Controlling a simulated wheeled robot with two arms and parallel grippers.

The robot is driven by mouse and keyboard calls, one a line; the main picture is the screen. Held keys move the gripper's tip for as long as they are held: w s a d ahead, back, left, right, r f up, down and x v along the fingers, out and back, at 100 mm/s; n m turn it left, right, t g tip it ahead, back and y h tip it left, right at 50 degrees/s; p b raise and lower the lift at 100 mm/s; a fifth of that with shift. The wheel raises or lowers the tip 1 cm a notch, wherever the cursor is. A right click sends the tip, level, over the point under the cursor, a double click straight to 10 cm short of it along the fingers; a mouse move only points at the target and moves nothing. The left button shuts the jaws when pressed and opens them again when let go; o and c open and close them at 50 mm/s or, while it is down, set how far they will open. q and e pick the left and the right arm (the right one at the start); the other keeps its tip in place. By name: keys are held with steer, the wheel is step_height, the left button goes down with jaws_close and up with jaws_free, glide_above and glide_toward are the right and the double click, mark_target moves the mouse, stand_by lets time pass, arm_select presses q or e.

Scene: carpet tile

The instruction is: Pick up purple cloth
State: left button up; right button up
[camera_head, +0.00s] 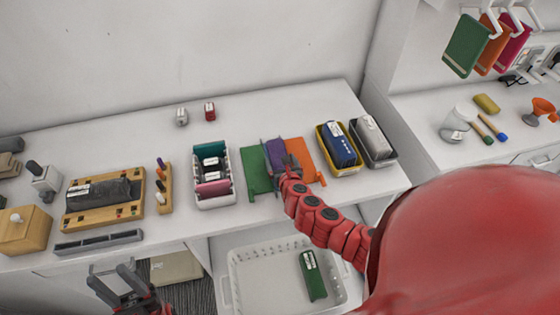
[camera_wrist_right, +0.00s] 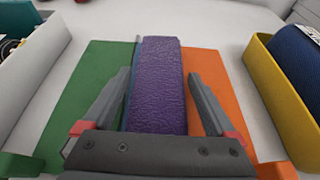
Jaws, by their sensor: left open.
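In the right wrist view the cloth (camera_wrist_right: 161,80) runs away from me between my fingers. My right gripper (camera_wrist_right: 160,74) is open, with one finger on each side of the cloth and a narrow gap showing beside it. In the head view the right gripper (camera_head: 281,163) is over the near part of the cloth. My left gripper (camera_head: 122,282) is open and empty, low in front of the table's front edge.
The board has a green side (camera_wrist_right: 85,100) and an orange side (camera_wrist_right: 215,95). A white bin (camera_head: 215,200) stands left of it, and a yellow bin (camera_wrist_right: 270,95) with a blue roll stands right. A white basket (camera_head: 240,290) with a green packet (camera_head: 313,275) sits below.

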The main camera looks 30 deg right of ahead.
steer(key=c, duration=1.1)
steer(key=shift+r, duration=0.15)
